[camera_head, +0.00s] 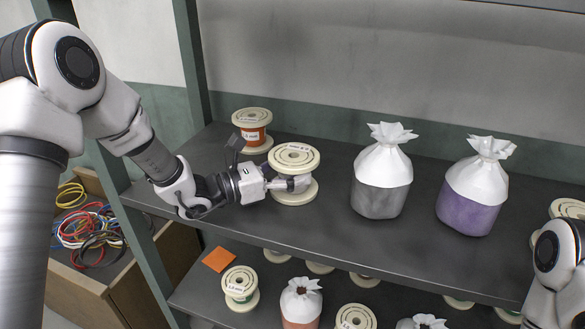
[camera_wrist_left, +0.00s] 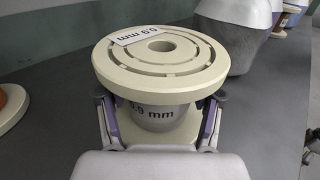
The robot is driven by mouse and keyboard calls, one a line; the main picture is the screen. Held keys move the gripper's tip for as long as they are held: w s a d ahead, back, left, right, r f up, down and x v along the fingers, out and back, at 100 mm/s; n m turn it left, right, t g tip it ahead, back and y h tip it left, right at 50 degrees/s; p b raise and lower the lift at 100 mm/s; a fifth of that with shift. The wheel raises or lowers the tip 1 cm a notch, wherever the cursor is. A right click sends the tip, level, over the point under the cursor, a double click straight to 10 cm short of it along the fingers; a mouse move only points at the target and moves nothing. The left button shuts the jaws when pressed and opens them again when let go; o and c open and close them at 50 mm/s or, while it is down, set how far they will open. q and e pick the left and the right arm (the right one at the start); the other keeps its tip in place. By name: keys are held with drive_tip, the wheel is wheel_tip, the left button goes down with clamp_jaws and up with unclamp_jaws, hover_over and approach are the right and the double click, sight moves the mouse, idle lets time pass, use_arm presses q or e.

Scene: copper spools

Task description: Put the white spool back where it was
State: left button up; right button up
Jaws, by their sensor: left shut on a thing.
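The white spool (camera_head: 295,157) has cream flanges and a pale grey winding. It is upright over the upper shelf, to the left of the bags. In the left wrist view the spool (camera_wrist_left: 160,60) fills the middle, and its labels end in "9 mm". My left gripper (camera_head: 298,184) is shut on the spool's middle, between the flanges, with a finger on each side. I cannot tell whether the lower flange touches the shelf. My right arm shows at the lower right edge, but its gripper is out of view.
The upper shelf (camera_head: 330,232) holds an orange-wound spool (camera_head: 252,128) behind left, a grey bag (camera_head: 381,172) and a purple bag (camera_head: 474,187) to the right. Below, a lower shelf carries an orange card (camera_head: 218,259), spools and bags. A cable drawer (camera_head: 120,290) is at left.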

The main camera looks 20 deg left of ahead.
use_arm(q)
drive_tip(key=shift+f, duration=0.1)
drive_tip(key=o, duration=1.5)
drive_tip(key=shift+r, duration=0.3)
drive_tip(key=b+v, duration=0.1)
drive_tip(key=v, duration=0.9)
drive_tip(key=shift+s+a, duration=0.25)
drive_tip(key=shift+a, duration=0.1)
drive_tip(key=shift+s+a+f, duration=0.1)
drive_tip(key=shift+s+a, duration=0.3)
drive_tip(key=shift+s, duration=0.1)
